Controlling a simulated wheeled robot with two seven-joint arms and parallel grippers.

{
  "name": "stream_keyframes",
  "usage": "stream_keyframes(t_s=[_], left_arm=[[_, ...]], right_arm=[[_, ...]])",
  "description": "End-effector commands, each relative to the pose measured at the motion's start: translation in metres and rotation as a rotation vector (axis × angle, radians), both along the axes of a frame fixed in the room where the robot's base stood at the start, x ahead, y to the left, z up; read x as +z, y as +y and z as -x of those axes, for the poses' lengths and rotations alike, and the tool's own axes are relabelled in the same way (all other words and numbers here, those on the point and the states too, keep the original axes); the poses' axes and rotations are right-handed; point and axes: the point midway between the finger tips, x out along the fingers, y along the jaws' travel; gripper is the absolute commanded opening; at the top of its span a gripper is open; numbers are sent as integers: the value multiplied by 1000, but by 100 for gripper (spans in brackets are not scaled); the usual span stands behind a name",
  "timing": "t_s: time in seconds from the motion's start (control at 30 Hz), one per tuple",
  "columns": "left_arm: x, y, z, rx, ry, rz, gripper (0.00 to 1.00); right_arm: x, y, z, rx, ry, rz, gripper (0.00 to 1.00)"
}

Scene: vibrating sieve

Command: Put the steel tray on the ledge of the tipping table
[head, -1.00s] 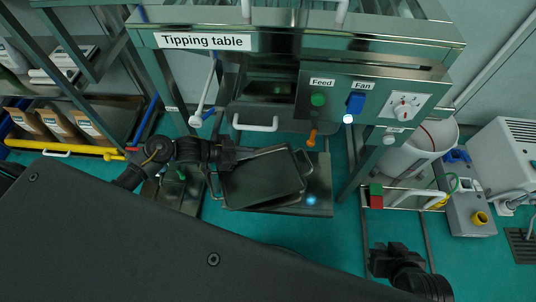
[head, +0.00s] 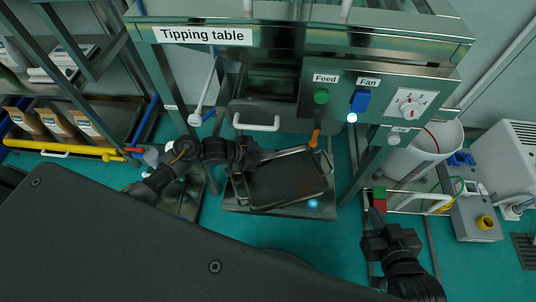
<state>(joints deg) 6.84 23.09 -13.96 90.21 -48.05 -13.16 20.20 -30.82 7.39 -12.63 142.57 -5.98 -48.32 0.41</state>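The steel tray (head: 287,181) is a dark, shallow rectangular pan with wire handles at its ends. It is over a low metal platform in front of the tipping table (head: 290,43), tilted slightly in the picture. My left gripper (head: 250,156) is at the tray's upper left edge; its fingers are too small and dark to tell whether they are closed on it. My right gripper (head: 376,222) is to the right of the tray, apart from it, with nothing seen in it. The ledge (head: 232,199) shows as a metal strip around and below the tray.
A white handle (head: 257,125) and an orange-tipped lever (head: 315,138) stick out above the tray. A white bucket (head: 421,150) stands at right.

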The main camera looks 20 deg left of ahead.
Motion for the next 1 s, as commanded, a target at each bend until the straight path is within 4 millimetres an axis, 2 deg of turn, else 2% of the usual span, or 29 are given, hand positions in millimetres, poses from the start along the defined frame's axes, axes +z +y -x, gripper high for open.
stream_keyframes(t_s=[0.47, 0.6, 0.67, 1.0], left_arm=[[-3, 0, -1, 0, -3, 2, 0], [-3, 0, 0, 0, -2, 0, 18], [-3, 0, 0, 0, -2, 0, 24], [0, 0, 0, 0, -1, 0, 24]], right_arm=[[4, 3, -2, 8, -30, -11, 0], [6, 4, -3, 10, -36, -13, 0], [6, 4, -3, 9, -36, -13, 0], [5, 3, -2, 7, -24, -9, 0]])
